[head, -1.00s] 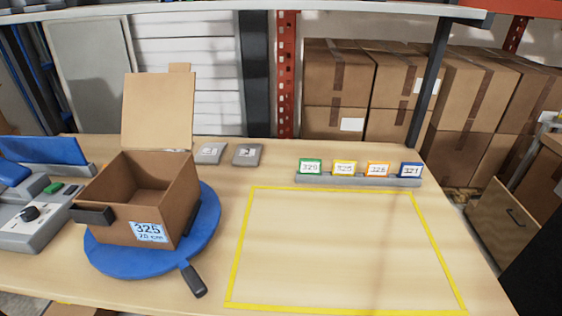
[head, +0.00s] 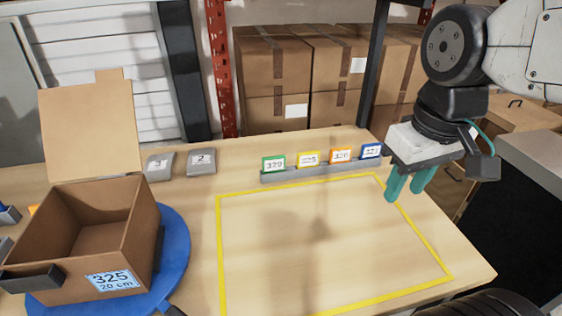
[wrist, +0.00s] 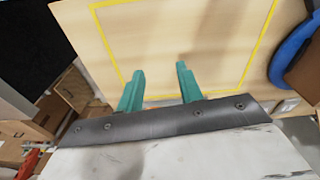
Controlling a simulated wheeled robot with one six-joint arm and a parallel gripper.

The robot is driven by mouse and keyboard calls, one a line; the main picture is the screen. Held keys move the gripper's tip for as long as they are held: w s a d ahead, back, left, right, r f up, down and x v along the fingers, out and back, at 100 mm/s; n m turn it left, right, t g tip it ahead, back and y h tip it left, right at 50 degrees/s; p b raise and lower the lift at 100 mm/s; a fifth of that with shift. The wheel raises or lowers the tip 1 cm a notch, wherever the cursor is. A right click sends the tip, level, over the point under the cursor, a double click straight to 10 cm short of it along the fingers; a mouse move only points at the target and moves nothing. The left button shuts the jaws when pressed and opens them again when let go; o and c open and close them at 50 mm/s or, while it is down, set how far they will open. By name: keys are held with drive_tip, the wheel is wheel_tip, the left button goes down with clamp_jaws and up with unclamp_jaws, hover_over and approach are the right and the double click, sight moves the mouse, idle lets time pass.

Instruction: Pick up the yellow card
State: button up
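The yellow card (head: 308,159), marked 325, stands in a grey holder strip (head: 276,178) on the table. It is second from the left, between a green card (head: 274,164) and an orange card (head: 340,156). A blue card (head: 371,151) stands at the right end. My gripper (head: 405,190) hangs with its green fingers pointing down, right of the holder and above the table's right side. In the wrist view my gripper (wrist: 160,85) has its two fingers apart with nothing between them. The cards cannot be made out in the wrist view.
An open cardboard box (head: 140,230) marked 325 sits on a blue turntable (head: 176,262) at the left. Two grey blocks (head: 201,161) lie behind it. A yellow tape outline (head: 218,250) encloses clear table. Stacked cartons (head: 275,75) stand behind the table.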

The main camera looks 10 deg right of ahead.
drive_tip(key=w+a+n, duration=0.1)
drive_tip(key=w+n, duration=0.6)
drive_tip(key=w, duration=0.8)
drive_tip(key=n+g, duration=0.1)
drive_tip(key=n, duration=0.9)
hover_over(309, 152)
drive_tip(key=f, duration=1.2)
drive_tip(key=shift+w+d+f, duration=0.15)
drive_tip(key=shift+d+f, duration=0.05)
drive_tip(key=shift+f, duration=0.1)
drive_tip(key=f, duration=0.7)
drive_tip(key=shift+a, duration=0.25)
drive_tip(key=shift+f, duration=0.35)
clamp_jaws()
